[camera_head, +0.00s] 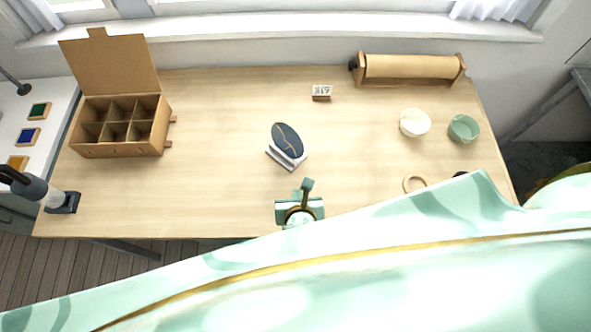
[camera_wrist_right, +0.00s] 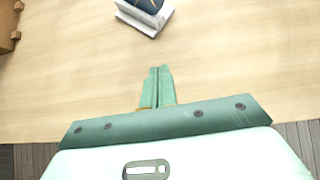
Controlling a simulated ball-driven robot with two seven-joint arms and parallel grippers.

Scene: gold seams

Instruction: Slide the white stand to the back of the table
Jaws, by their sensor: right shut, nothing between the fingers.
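The white stand (camera_head: 280,157) sits on the table (camera_head: 220,150), near the middle, turned at an angle. A dark oval piece (camera_head: 288,139) with a gold seam leans on it. My right gripper (camera_head: 307,184) is shut and empty, on the near side of the stand and slightly to its right, with a small gap between them. In the right wrist view the shut fingertips (camera_wrist_right: 158,70) point toward the stand (camera_wrist_right: 137,19), whose far part is cut off by the top edge. My left gripper is not in view.
A small block (camera_head: 322,92) stands at the back, right of the stand. An open compartment box (camera_head: 116,150) is at the left. A paper roll (camera_head: 410,67), a cream bowl (camera_head: 415,122) and a green bowl (camera_head: 463,128) are at the right. The table behind the stand is clear.

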